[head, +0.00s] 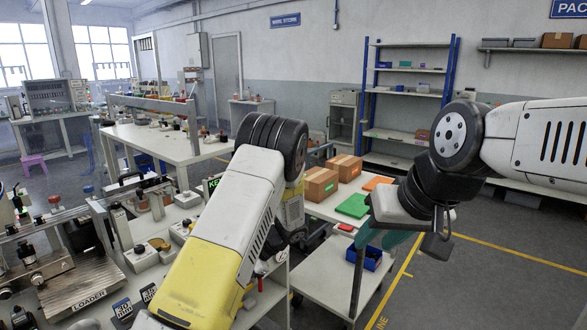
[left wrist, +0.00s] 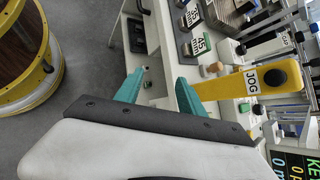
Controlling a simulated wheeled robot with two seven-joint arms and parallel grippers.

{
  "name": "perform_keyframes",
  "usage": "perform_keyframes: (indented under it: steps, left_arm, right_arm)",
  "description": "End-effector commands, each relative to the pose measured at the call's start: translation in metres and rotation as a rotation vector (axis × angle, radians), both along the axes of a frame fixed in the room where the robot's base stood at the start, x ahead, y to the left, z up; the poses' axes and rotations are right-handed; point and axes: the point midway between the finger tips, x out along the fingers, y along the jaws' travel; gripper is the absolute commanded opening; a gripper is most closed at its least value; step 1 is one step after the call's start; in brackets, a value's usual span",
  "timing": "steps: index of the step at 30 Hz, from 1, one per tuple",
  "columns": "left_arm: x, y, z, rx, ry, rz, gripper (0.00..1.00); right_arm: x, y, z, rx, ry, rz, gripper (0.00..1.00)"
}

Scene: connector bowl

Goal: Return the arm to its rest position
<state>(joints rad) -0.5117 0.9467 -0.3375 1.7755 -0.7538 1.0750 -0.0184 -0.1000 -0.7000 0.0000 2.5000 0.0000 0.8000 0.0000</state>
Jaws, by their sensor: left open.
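My left arm (head: 225,235) rises from the bottom of the head view, with a yellow and white forearm and a dark joint. Its gripper is not visible there. In the left wrist view my left gripper (left wrist: 158,92) shows two teal fingers, apart, with nothing seen between them. The yellow JOG pendant (left wrist: 250,82) is right of the fingers. My right arm (head: 540,140) comes in from the right. Its gripper (head: 382,237) hangs near the white cart, with teal fingers partly hidden by the wrist, so its opening is unclear.
A bench with a LOADER fixture (head: 80,285) stands at left. Open floor lies at right.

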Motion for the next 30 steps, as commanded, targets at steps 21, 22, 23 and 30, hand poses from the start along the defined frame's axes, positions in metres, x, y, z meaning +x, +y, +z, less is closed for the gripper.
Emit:
perform_keyframes:
  steps: [21,22,23,30]
  left_arm:
    - [-0.123,-0.025,0.220,-0.788,-0.509,0.471,0.46]
    - [-0.129,-0.026,0.227,-0.815,-0.533,0.483,0.46]
    - [-0.136,-0.027,0.234,-0.843,-0.557,0.495,0.46]
    - [-0.190,-0.038,0.279,-1.036,-0.756,0.564,0.46]
  right_arm:
    - [0.000,0.000,0.000,0.000,0.000,0.000,0.36]
    - [0.000,0.000,0.000,0.000,0.000,0.000,0.36]
    - [0.000,0.000,0.000,0.000,0.000,0.000,0.36]
    - [0.000,0.000,0.000,0.000,0.000,0.000,0.36]
